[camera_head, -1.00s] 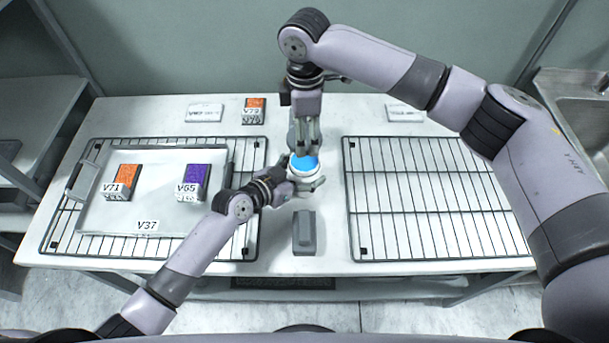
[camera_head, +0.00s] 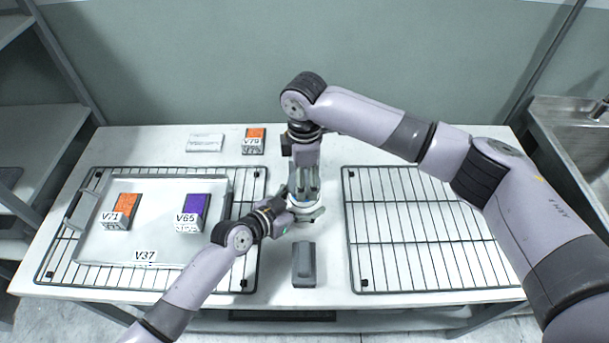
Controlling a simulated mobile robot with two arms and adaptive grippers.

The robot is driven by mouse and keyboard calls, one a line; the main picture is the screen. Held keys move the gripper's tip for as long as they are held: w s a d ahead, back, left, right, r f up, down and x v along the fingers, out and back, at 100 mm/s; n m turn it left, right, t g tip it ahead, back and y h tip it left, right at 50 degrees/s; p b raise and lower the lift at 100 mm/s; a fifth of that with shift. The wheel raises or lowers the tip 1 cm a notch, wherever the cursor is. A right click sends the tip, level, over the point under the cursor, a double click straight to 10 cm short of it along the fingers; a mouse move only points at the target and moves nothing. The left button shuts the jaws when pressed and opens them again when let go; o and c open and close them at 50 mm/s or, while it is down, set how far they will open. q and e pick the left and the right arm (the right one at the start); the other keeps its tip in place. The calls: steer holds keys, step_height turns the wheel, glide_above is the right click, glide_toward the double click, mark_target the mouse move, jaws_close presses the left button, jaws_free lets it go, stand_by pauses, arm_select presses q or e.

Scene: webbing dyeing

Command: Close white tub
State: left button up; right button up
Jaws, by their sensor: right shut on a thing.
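The white tub (camera_head: 304,205) stands at the middle of the table, between the two racks. It is mostly hidden by my grippers, and its blue contents no longer show. My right gripper (camera_head: 303,193) points straight down over the tub's top. It is shut on what seems to be the tub's lid, which is largely hidden between and below the fingers; I cannot tell whether it is seated. My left gripper (camera_head: 295,211) reaches in from the left at tub height, with its fingers around the tub. Whether they press on it is unclear.
A grey block-shaped object (camera_head: 304,265) lies just in front of the tub. A tray (camera_head: 150,245) with orange and purple boxes sits on the left wire rack. The right wire rack (camera_head: 430,255) is empty.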

mark_target(304, 203)
steer(key=shift+f, duration=0.15)
steer(key=shift+f, duration=0.75)
steer(key=shift+f, duration=0.6)
